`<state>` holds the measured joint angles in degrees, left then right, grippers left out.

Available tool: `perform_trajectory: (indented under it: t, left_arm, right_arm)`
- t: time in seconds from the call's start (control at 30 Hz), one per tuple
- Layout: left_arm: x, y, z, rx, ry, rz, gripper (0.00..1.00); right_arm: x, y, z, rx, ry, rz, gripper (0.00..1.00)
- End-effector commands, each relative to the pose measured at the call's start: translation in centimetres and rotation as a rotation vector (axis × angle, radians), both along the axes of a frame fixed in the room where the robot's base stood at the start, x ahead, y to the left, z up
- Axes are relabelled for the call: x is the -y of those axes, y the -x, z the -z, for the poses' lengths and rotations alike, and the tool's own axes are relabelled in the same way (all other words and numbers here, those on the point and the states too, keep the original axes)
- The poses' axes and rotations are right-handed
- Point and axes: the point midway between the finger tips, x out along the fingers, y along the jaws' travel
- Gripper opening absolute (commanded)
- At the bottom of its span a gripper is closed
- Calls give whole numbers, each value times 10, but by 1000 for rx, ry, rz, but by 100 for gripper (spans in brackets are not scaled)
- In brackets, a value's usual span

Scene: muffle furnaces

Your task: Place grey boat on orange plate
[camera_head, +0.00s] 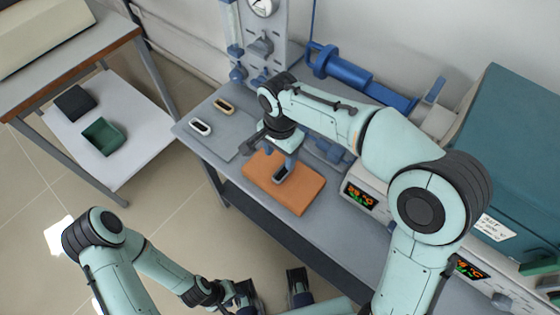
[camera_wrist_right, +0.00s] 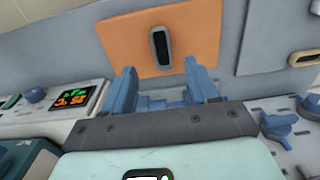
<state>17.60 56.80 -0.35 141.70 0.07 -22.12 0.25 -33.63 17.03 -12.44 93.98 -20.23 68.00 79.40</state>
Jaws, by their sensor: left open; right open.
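The grey boat (camera_head: 281,174) lies on the orange plate (camera_head: 311,192), on the grey bench. In the right wrist view the boat (camera_wrist_right: 153,48) is a narrow, dark-centred, rounded dish near the middle of the plate (camera_wrist_right: 122,48). My right gripper (camera_head: 289,161) is just above the boat and partly covers it in the head view. In the wrist view the right gripper's blue fingers (camera_wrist_right: 160,70) are spread with nothing between them, and the boat shows beyond the tips. My left gripper (camera_head: 272,291) is open and empty, low in front of the bench.
A white-rimmed boat (camera_head: 201,128) and a tan boat (camera_head: 223,106) lie at the bench's left end. Furnaces with lit displays (camera_head: 360,196) stand along the right. A side table with a green tray (camera_head: 104,137) is at left.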

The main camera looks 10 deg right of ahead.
Motion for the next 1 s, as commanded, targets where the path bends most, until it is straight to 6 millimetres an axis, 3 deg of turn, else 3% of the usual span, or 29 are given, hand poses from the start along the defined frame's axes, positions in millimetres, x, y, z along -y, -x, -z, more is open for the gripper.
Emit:
perform_trajectory:
  t: [0.1,0.23,0.83,0.93,1.0]
  left_arm:
    - [0,-1,-3,1,0,0,42]
    - [0,-1,-5,1,0,0,42]
    - [0,-1,-6,2,1,0,42]
    - [0,-5,-18,6,0,0,42]
    - [0,-11,-35,12,0,0,42]
  right_arm:
    - [0,-1,-18,2,0,0,58]
    - [0,0,-26,1,-1,0,58]
    - [0,0,-28,0,0,0,58]
    - [0,-2,-41,4,1,0,58]
    - [0,-5,-61,11,0,0,58]
